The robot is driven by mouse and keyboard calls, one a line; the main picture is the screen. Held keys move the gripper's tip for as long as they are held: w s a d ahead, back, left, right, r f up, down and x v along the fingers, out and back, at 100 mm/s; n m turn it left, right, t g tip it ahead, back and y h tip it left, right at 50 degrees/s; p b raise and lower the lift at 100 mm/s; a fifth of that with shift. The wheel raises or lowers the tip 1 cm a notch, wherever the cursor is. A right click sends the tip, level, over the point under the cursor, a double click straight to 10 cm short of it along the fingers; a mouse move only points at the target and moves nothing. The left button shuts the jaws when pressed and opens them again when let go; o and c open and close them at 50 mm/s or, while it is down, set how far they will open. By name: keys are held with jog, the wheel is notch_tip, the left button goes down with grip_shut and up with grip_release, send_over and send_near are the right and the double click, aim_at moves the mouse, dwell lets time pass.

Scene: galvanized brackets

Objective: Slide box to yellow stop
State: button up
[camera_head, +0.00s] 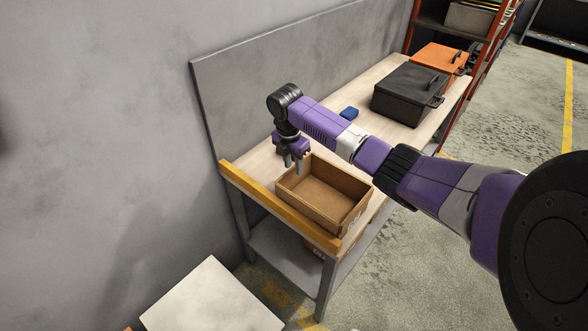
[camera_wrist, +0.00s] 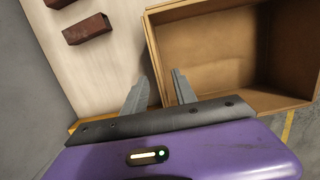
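The open brown box (camera_head: 350,213) sits on the wooden bench top close to the yellow stop (camera_head: 250,186), a bar along the bench's near end. I cannot tell whether they touch. My gripper (camera_head: 293,167) points down at the box's left wall. In the wrist view the box (camera_wrist: 205,42) is at the upper right and looks empty. The fingers of my gripper (camera_wrist: 160,76) are apart, one outside the box wall and one over its inner side. I cannot see contact with the wall. A bit of the yellow stop (camera_wrist: 74,126) shows left of the gripper.
Two dark reddish-brown pieces (camera_wrist: 90,28) lie on the bench left of the box. A small blue item (camera_head: 349,113), a black case (camera_head: 405,95) and an orange case (camera_head: 437,58) are further along. A grey back panel (camera_head: 290,60) borders the bench.

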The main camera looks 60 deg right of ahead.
jog(key=shift+a+r+b, duration=0.15)
jog(key=shift+r, duration=1.2)
jog(key=shift+a+r+b, duration=0.15)
jog(key=shift+r, duration=1.2)
